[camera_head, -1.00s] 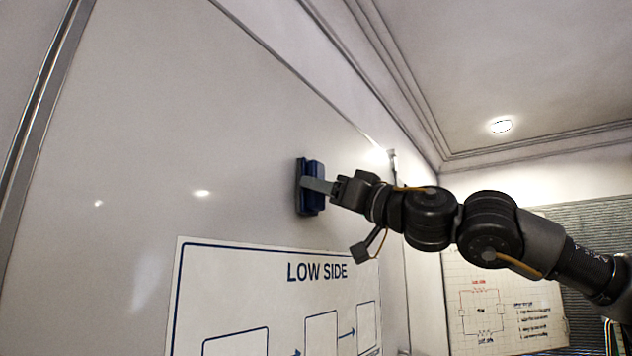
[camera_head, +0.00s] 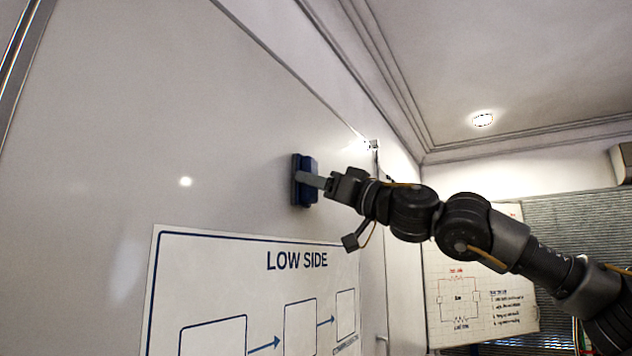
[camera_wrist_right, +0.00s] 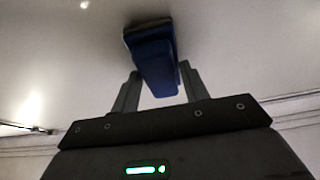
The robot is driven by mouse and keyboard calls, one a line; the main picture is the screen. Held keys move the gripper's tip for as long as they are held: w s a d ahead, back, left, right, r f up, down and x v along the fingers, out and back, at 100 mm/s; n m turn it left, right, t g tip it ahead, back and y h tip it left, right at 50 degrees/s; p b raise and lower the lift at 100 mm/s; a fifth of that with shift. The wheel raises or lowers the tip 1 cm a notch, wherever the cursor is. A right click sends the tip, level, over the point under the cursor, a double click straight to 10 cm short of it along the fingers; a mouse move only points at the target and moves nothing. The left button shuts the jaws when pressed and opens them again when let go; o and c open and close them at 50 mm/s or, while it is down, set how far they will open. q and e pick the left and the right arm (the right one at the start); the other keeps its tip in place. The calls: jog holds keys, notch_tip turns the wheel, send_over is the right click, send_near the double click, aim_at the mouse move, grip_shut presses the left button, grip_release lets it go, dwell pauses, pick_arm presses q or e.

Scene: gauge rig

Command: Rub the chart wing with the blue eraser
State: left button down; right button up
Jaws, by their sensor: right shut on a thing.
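The blue eraser (camera_head: 302,181) is held against or very close to the large white board panel (camera_head: 130,130), above the LOW SIDE chart (camera_head: 265,285) on it. My right gripper (camera_head: 316,182) is shut on the eraser, its arm coming in from the right. In the right wrist view the eraser (camera_wrist_right: 153,58) sits between the two fingers (camera_wrist_right: 158,72), with its dark pad side toward the white surface. Whether the pad touches the surface cannot be told for sure. My left gripper is not in view.
A metal frame edge (camera_head: 22,50) runs down the far left. The panel's upper edge slants down to a small bracket (camera_head: 373,145). A circuit sheet (camera_head: 480,290) hangs on the wall behind my right arm. The panel left of the eraser is bare.

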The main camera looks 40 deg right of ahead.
jog(key=shift+w+d, duration=0.1)
jog(key=shift+d, duration=0.05)
jog(key=d, duration=0.1)
jog(key=w+d, duration=0.1)
jog(key=d, duration=0.1)
jog(key=shift+d, duration=0.3)
jog(key=shift+a, duration=0.15)
jog(key=a, duration=0.2)
jog(key=s+a, duration=0.1)
jog(key=a, duration=0.1)
jog(key=shift+s+b, duration=0.1)
jog(key=shift+b, duration=0.2)
jog(key=shift+s+a+b, duration=0.2)
jog(key=shift+s+a, duration=0.1)
jog(key=shift+a, duration=0.7)
jog(key=shift+s+a+b, duration=0.2)
jog(key=shift+s+a, duration=0.1)
jog(key=shift+a, duration=0.65)
jog(key=shift+a, duration=0.1)
